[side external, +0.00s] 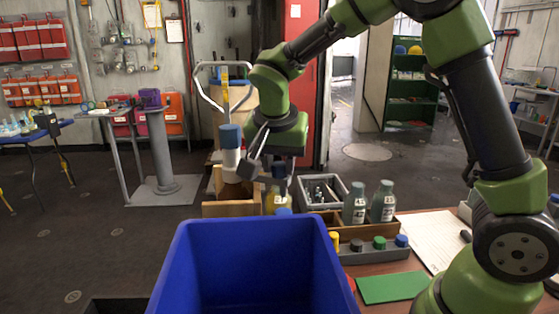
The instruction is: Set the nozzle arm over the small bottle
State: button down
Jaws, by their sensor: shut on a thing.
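My gripper (247,168) is low over the work, behind the blue bin. Its dark fingers are shut at the side of an upright white piece with a blue top (230,140), which looks held. I cannot tell whether this piece belongs to the nozzle arm, and no nozzle arm is clearly made out. A small yellowish bottle (278,201) with a dark top stands just right of and below the gripper, partly hidden by the bin. Two grey-green labelled bottles (354,205) (383,203) stand upright farther right.
A large blue bin (255,265) fills the near side. A wooden stand (231,208) is under the gripper. A grey crate (322,190) of small parts and a rack with coloured caps (379,243) are to the right. A green mat (391,288) lies flat on the table.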

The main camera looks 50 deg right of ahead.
jog(key=c, duration=0.8)
grip_release()
jog(key=v, duration=1)
jog(key=shift+d, duration=0.1)
jog(key=s+n+t+y, duration=0.1)
jog(key=s+n+y, duration=0.1)
jog(key=s, duration=0.3)
jog(key=s+a+f+n+t+y, duration=0.1)
jog(key=s+n+t+y, duration=0.1)
jog(key=s, duration=0.4)
jog(key=s+a+n+t+y, duration=0.1)
jog(key=s+n+y, duration=0.1)
jog(key=s+n, duration=0.2)
jog(key=shift+s+f+t, duration=0.2)
jog(key=shift+s+t, duration=0.2)
jog(key=shift+s, duration=0.65)
